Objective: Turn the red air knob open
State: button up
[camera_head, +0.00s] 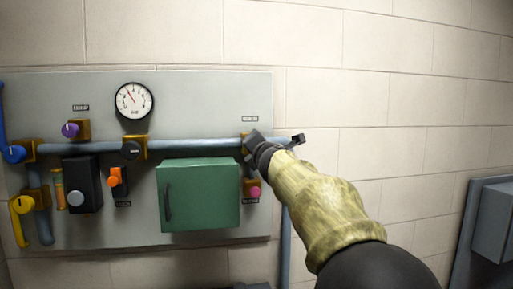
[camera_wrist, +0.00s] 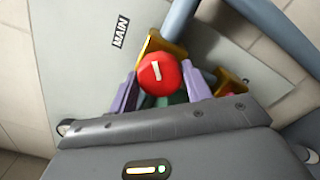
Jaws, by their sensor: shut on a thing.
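The red air knob (camera_wrist: 159,74) is round with a short white mark, and shows in the wrist view in front of a brass valve body (camera_wrist: 153,44). The mark stands nearly upright in that picture, tilted slightly. My gripper (camera_wrist: 162,90) has its two purple fingers on either side of the knob and is shut on it. In the head view my gripper (camera_head: 252,143) is at the right end of the horizontal blue-grey pipe (camera_head: 195,147) and hides the red knob. A "MAIN" label (camera_wrist: 120,31) is beside the valve.
A green box (camera_head: 205,195) with a dark handle is left of and below my gripper. A pink knob (camera_head: 254,192) is just below it. A gauge (camera_head: 134,101), a purple knob (camera_head: 70,130) and an orange switch (camera_head: 115,176) are further left.

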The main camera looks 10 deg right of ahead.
jog(key=shift+f+m, duration=0.1)
jog(key=shift+m, duration=3.8)
jog(key=o, duration=1)
jog(key=s+b, duration=0.2)
jog(key=s, duration=1.5)
jog(key=shift+s+b, duration=0.25)
jog(key=shift+b, duration=0.1)
